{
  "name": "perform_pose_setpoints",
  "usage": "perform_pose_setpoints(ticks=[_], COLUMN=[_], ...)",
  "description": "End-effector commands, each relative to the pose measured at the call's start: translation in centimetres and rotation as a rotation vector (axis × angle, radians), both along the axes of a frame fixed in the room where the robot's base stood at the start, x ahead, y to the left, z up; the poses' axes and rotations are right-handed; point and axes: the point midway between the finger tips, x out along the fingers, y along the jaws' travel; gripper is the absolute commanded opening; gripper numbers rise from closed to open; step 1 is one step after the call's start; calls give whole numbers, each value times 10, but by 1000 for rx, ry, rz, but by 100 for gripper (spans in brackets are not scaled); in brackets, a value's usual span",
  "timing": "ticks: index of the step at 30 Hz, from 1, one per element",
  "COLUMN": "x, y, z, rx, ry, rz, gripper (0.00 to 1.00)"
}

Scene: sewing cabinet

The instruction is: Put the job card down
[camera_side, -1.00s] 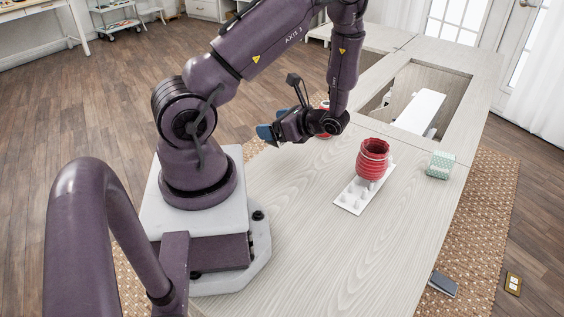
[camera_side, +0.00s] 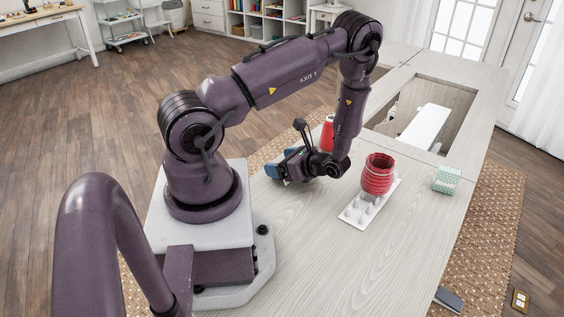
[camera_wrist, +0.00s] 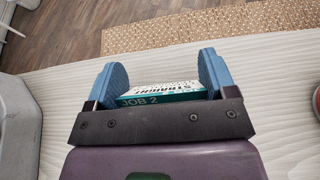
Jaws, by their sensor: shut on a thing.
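The job card (camera_wrist: 160,94) shows in the wrist view as a white and teal card with "JOB 2" printed on its teal band. It sits between the two blue fingers of my gripper (camera_wrist: 163,80), which is shut on it. In the side view my gripper (camera_side: 282,167) is low near the far left edge of the pale wood worktop (camera_side: 330,260), its blue fingers pointing left. The card cannot be made out in the side view. I cannot tell whether the card touches the worktop.
A red can (camera_side: 327,132) stands just behind my gripper. To the right, a red ribbed cup (camera_side: 378,174) stands on a white tray (camera_side: 351,217). A green patterned box (camera_side: 446,180) lies farther right. The worktop's near part is clear. An opening (camera_side: 456,108) is cut in its far part.

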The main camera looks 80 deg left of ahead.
Motion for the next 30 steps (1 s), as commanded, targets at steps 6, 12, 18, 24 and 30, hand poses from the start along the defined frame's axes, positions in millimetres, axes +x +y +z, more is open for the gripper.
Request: perform_pose_setpoints(ticks=[6, 12, 18, 24, 30], x=[0, 0, 15, 38, 50], y=[0, 0, -14, -37, -49], z=[-2, -1, 9, 22, 32], rx=[-1, 0, 1, 1, 2], ry=[1, 0, -3, -2, -11], rz=[0, 0, -4, -3, 2], gripper=[100, 100, 100, 100, 100])
